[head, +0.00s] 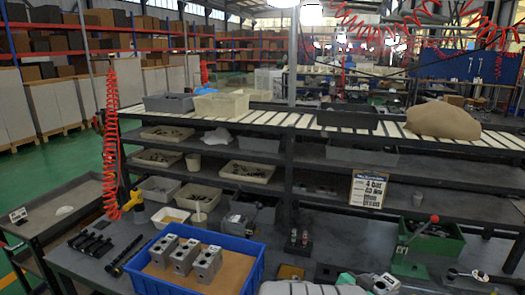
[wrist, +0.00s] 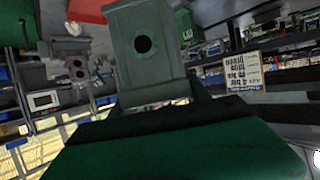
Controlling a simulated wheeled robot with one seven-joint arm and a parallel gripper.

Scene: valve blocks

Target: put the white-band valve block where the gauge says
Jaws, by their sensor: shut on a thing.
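My gripper (head: 362,281) is at the bottom edge of the head view, shut on a grey valve block (head: 382,284). In the wrist view the held valve block (wrist: 145,48) shows a dark round hole, above a broad dark green surface. No white band can be made out on it. Three more grey valve blocks (head: 185,257) stand in a row in a blue crate (head: 196,287) on the bench. Their band colours are not clear. No gauge face can be read in either view.
A sign (head: 368,189) reading "4 bar" in part hangs from the shelf; it appears upside down in the wrist view (wrist: 244,72). A green box (head: 430,240) with a red-knobbed lever stands at right. Dark rods (head: 90,243) and small bins (head: 170,216) lie at left.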

